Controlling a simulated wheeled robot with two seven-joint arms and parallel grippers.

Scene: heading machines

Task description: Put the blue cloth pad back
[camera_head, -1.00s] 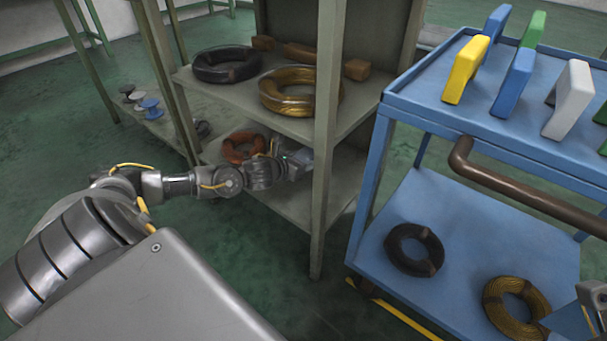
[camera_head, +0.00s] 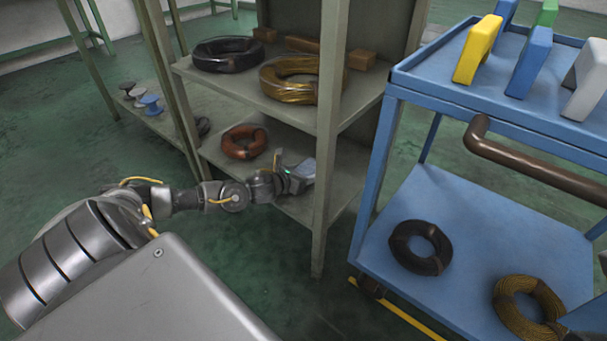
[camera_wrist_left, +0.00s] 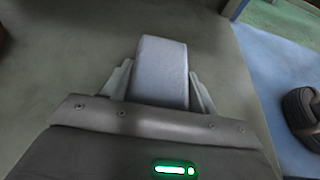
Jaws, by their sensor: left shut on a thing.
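My left gripper (camera_head: 297,174) reaches into the lower level of the grey-green shelf rack (camera_head: 327,130), near its front post. It is shut on a pale grey-blue pad (camera_head: 304,170). In the left wrist view the pad (camera_wrist_left: 161,72) stands out between the two fingers (camera_wrist_left: 160,88), over a plain grey-green surface. I cannot tell whether the pad touches the shelf board. My right gripper does not show.
A red-brown coil (camera_head: 244,142) lies behind my left gripper on the lower shelf. A black coil (camera_head: 227,55) and a yellow coil (camera_head: 300,82) lie above. The blue cart (camera_head: 480,235) stands right, with coils below and coloured blocks on top.

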